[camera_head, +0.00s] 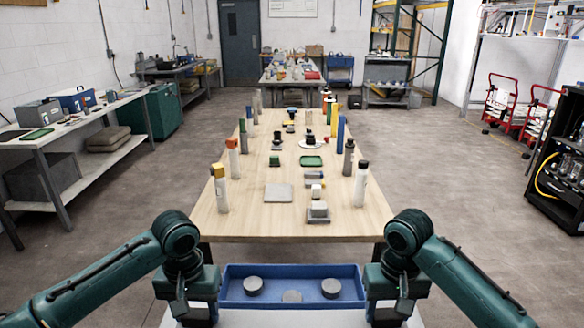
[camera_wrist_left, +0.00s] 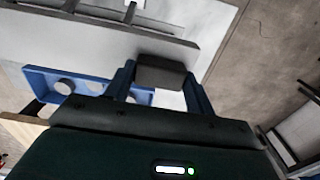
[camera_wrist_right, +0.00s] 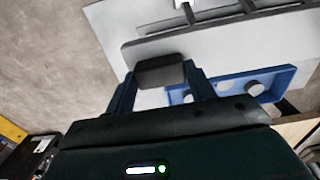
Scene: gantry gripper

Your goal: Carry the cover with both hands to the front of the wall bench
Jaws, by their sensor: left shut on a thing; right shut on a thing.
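The cover appears to be the broad pale grey panel (camera_head: 290,320) low in the head view, between my two grippers. My left gripper (camera_wrist_left: 160,70) has its blue fingers on either side of a dark grip block (camera_wrist_left: 162,82) at one end of the panel, which shows in the left wrist view (camera_wrist_left: 75,40). My right gripper (camera_wrist_right: 160,68) is shut on a similar dark block (camera_wrist_right: 160,78) at the other end. The panel also shows in the right wrist view (camera_wrist_right: 220,48). The wall bench (camera_head: 55,147) stands along the left wall, well away from both grippers.
A blue tray (camera_head: 238,302) with grey discs lies between my grippers. Directly ahead is a long wooden table (camera_head: 240,222) crowded with bottles and blocks. Open floor (camera_head: 130,195) separates it from the wall bench. A black cabinet (camera_head: 545,185) and red hand trucks (camera_head: 500,105) stand right.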

